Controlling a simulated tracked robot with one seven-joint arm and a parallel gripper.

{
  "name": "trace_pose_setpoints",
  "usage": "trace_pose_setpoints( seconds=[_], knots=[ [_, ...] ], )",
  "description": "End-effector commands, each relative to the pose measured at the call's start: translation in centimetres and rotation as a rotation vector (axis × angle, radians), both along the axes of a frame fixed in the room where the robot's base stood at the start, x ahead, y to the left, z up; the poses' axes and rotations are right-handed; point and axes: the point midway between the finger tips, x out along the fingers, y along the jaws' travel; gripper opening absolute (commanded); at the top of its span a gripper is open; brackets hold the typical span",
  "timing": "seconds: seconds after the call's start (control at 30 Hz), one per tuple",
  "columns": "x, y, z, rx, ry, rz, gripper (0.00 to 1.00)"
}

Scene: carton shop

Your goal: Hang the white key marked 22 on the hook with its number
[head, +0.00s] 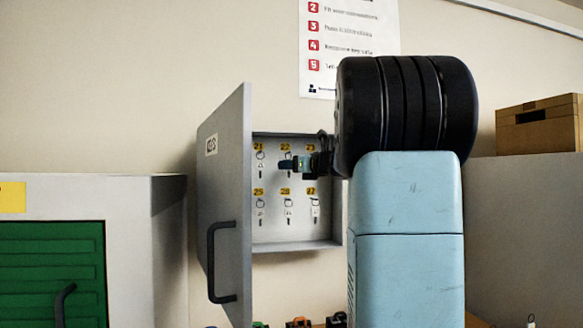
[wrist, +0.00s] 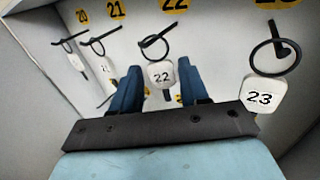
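The white key tag marked 22 (wrist: 161,75) hangs below the hook (wrist: 160,36) under the yellow 22 label (wrist: 174,4). Its dark ring appears to be around that hook. My gripper (wrist: 160,88) has one blue finger on each side of the tag, with a narrow gap on both sides, so it looks open. In the head view my gripper (head: 303,164) reaches into the key cabinet (head: 292,246) at the upper row, near the 22 label (head: 285,147), and partly covers that hook.
The key tagged 23 (wrist: 262,95) hangs close to the right of my gripper. Keys 20 and 21 (wrist: 104,68) hang to the left. The cabinet door (head: 228,190) stands open on the left. A cardboard box (head: 540,124) sits at the right.

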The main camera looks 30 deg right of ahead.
Motion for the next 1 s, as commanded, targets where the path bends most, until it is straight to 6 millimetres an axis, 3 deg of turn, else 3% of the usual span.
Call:
trace_pose_setpoints(
  seconds=[0.13,0.53,1.0],
  knots=[
    [0.0,0.0,0.0,0.0,0.0,0.0,0.58],
    [-1.1,-0.4,0.0,-0.001,0.0,-0.003,0.58],
    [-9.5,-2.4,0.0,-0.001,0.0,-0.002,0.58]
  ],
)
